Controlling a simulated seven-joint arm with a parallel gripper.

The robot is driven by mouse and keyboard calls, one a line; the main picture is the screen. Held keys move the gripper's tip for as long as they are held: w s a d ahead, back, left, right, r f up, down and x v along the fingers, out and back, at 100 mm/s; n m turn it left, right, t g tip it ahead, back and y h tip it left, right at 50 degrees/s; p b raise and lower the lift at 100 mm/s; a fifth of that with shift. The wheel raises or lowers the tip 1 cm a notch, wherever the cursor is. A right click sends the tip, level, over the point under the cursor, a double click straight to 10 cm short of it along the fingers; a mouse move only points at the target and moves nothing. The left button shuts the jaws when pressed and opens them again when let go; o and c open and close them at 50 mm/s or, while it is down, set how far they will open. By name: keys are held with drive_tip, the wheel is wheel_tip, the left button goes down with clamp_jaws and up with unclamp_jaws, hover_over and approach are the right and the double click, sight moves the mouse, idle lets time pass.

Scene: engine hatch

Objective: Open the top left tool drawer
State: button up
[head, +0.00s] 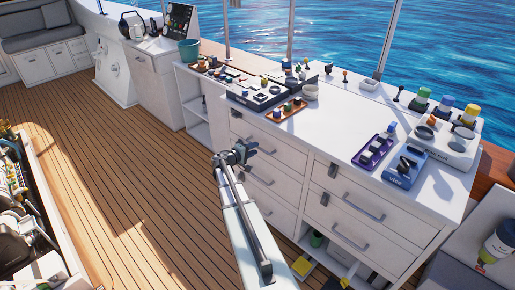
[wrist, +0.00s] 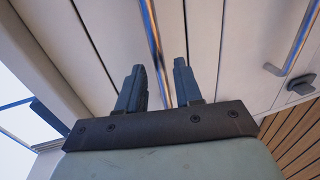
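The top left tool drawer (head: 275,145) is the upper front in the left column of the white cabinet, and it looks shut. My gripper (head: 247,150) is right in front of it in the head view and hides part of its front and handle. In the wrist view my gripper (wrist: 159,68) has its two dark fingers apart. A shiny bar handle (wrist: 154,35) runs lengthwise between the fingers, with a visible gap to each. I cannot tell how deep the handle sits between them. A pale drawer front (wrist: 110,40) lies behind it.
More drawers with bar handles lie below, and a right drawer (head: 350,200) stands beside. Dark latches (head: 236,114) sit on the cabinet. Another handle (wrist: 290,50) shows at the right in the wrist view. The wooden deck (head: 130,180) is clear.

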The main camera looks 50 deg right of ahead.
drive_tip(key=shift+x, duration=1.7)
clamp_jaws()
